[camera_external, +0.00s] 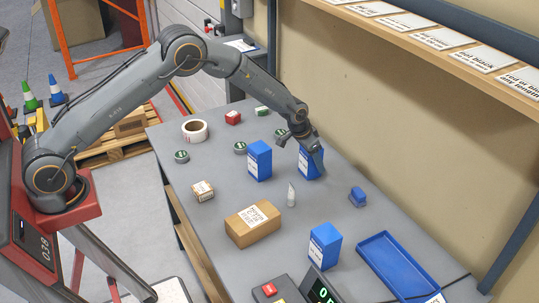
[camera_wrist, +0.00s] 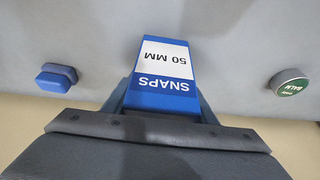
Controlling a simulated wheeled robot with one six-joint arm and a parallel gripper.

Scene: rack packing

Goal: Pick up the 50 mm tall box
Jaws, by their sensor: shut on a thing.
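A blue box (camera_external: 311,165) stands near the wall side of the table in the external view. In the wrist view this box (camera_wrist: 164,65) shows a white label reading "SNAPS 50 MM". My gripper (camera_external: 312,150) is over it from above and shut on it, with a jaw on either side. The box's lower part is hidden in the wrist view, and I cannot tell whether it touches the table. Two similar blue boxes stand apart from it, one to the left (camera_external: 259,162) and one nearer the camera (camera_external: 323,246).
A small blue object (camera_external: 357,197) lies right of my gripper. A white tube (camera_external: 291,195) and a brown carton (camera_external: 252,224) are nearer the camera. Several green tins (camera_external: 240,147) and a tape roll (camera_external: 195,130) lie left. A blue tray (camera_external: 398,265) is at lower right. A shelf overhangs the wall side.

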